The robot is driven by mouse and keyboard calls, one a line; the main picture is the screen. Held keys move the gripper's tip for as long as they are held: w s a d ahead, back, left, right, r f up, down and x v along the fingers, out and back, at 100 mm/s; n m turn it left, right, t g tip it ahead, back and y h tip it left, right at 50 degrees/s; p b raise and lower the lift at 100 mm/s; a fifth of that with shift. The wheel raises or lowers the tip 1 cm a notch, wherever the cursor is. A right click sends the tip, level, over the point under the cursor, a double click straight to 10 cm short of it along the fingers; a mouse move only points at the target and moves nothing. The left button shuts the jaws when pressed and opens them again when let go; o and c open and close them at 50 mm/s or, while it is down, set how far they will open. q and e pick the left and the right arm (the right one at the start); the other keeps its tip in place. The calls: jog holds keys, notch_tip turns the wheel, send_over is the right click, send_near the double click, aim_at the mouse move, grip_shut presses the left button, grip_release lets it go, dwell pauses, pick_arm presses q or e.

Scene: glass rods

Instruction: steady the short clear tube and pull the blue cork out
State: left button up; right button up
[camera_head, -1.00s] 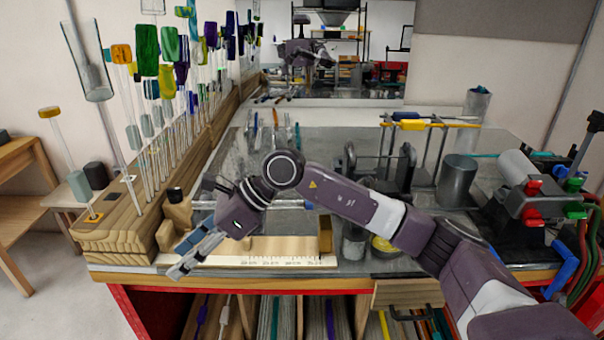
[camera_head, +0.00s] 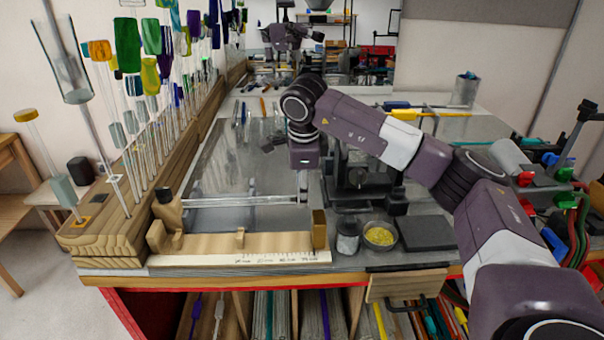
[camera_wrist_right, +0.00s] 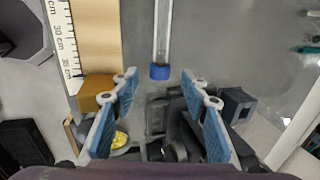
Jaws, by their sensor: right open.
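The short clear tube (camera_head: 250,201) lies level above the wooden ruler jig in the head view, its left end by a wooden block. In the right wrist view the tube (camera_wrist_right: 163,28) runs down from the top edge and ends in the blue cork (camera_wrist_right: 160,72). My right gripper (camera_wrist_right: 159,82) is open, its blue-padded fingers apart on either side of the cork's line and not touching it. In the head view my right gripper (camera_head: 303,183) points down at the tube's right end, where I cannot make out the cork. My left gripper is in neither view.
A wooden ruler board (camera_head: 240,248) lies along the front edge, with a brass block (camera_head: 320,230) at its right end. A yellow-filled dish (camera_head: 379,236), a jar (camera_head: 347,238) and a dark flat pad (camera_head: 425,233) are to the right. A rod rack (camera_head: 115,225) stands left.

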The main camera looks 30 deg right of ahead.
jog(key=shift+p+x, duration=0.3)
jog(key=shift+x, duration=1.1)
jog(key=shift+c, duration=0.5)
